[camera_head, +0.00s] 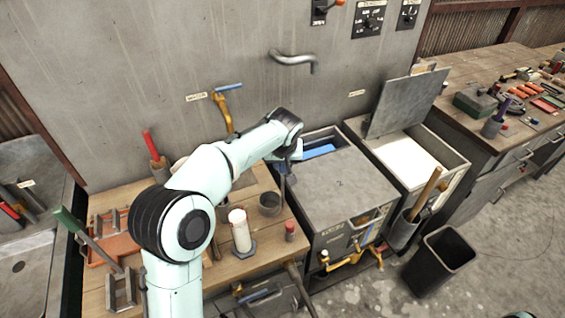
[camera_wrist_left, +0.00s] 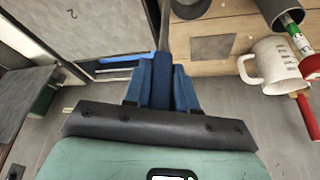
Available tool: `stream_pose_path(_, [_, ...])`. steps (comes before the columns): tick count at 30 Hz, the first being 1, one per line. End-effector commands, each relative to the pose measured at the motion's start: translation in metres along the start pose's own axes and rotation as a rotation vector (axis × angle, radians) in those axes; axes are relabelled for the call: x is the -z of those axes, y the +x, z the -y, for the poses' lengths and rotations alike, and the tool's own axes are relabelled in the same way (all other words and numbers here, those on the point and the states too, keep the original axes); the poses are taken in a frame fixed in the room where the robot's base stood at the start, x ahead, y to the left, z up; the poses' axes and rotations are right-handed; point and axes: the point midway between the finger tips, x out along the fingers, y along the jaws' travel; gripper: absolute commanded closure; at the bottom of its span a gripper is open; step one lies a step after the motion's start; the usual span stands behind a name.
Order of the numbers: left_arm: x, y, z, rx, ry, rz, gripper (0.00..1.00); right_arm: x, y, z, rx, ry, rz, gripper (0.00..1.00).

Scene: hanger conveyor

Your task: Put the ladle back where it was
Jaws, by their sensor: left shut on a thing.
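My left gripper (camera_head: 285,160) is at the end of the arm reaching across the wooden table, near the left edge of the open tank. In the left wrist view its blue fingers (camera_wrist_left: 162,85) are shut on a thin grey handle, which looks like that of the ladle (camera_wrist_left: 164,32). In the head view the handle (camera_head: 284,184) hangs down from the gripper toward the table. A dark round cup shape (camera_head: 270,203) is beside its lower end; I cannot tell whether it is the ladle's bowl or a separate cup. My right gripper is not in view.
The tank (camera_head: 340,182) with blue inside stands right of the table (camera_head: 222,270). A white cylinder (camera_head: 240,231) and a small red-topped jar (camera_head: 290,230) stand close by. A white mug (camera_wrist_left: 275,65) shows in the wrist view. A black bin (camera_head: 440,262) stands on the floor.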

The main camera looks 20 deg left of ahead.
Motion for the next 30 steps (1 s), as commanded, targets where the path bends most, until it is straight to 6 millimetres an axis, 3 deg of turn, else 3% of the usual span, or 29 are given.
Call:
stream_pose_path(2, [-0.002,0.003,0.000,0.000,0.001,0.000,1.00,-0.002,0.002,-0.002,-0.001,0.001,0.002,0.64])
stream_pose_path(3, [-0.002,0.003,0.000,0.001,0.001,0.001,0.61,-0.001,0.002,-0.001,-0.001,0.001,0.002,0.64])
stream_pose_path(4, [-0.001,0.003,0.000,0.001,0.001,0.001,0.51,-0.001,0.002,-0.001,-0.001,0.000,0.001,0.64])
stream_pose_path(5, [-0.001,0.003,0.000,0.001,0.001,0.001,0.49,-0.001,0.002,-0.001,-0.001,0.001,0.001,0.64])
stream_pose_path(17, [0.001,-0.008,-0.001,-0.002,0.001,-0.002,0.49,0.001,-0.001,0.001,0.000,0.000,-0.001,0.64])
stream_pose_path(30, [0.001,-0.095,-0.001,-0.002,0.001,-0.003,0.49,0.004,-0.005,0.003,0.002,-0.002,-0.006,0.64])
